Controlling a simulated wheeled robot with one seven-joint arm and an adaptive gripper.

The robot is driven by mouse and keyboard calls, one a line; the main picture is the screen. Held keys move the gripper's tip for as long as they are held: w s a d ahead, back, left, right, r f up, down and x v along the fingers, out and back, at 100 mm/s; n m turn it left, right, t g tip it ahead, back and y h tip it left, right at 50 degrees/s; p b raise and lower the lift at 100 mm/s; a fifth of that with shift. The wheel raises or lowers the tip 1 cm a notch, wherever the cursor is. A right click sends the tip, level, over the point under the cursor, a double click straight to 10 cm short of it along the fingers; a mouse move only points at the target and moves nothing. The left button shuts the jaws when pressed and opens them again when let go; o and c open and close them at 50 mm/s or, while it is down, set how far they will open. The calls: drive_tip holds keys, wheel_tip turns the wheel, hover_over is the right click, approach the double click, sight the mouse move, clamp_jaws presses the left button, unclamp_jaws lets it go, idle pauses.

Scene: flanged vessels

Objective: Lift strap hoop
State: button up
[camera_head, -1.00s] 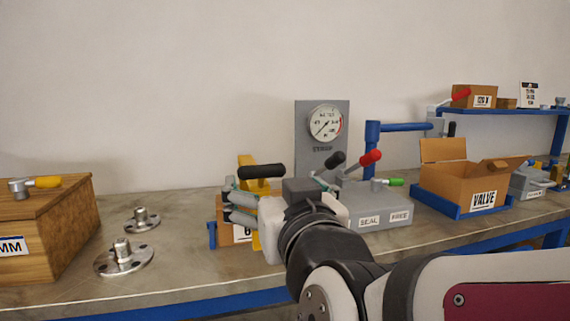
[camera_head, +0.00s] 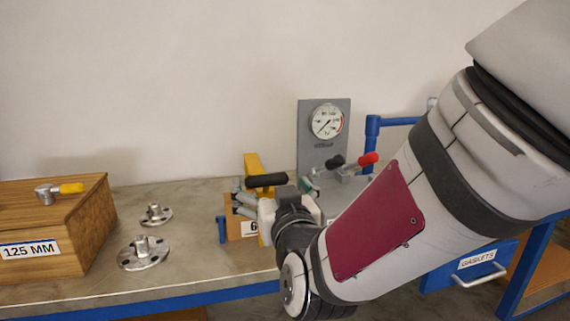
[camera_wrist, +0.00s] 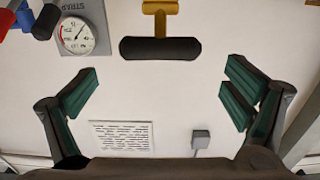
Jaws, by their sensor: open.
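A yellow upright piece (camera_head: 252,163) with a black cylindrical grip (camera_head: 267,180) stands at the bench's middle; I take it for the strap hoop, though its full shape is hidden. In the wrist view the black grip (camera_wrist: 160,49) lies crosswise on a yellow stem (camera_wrist: 160,20), centred between my fingers and beyond their tips. My gripper (camera_wrist: 160,88) is open and empty, its green-padded fingers spread wide and not touching the grip. In the head view my gripper (camera_head: 243,204) is just below the black grip, partly hidden by my wrist.
A gauge panel (camera_head: 310,120) and red-tipped lever (camera_head: 367,159) stand to the right. Two metal flanges (camera_head: 143,253) (camera_head: 155,214) and a wooden 125 MM box (camera_head: 90,225) are on the left. My arm hides much of the right side.

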sight(267, 177)
drive_tip(key=shift+x, duration=2.85)
drive_tip(key=shift+f, duration=0.1)
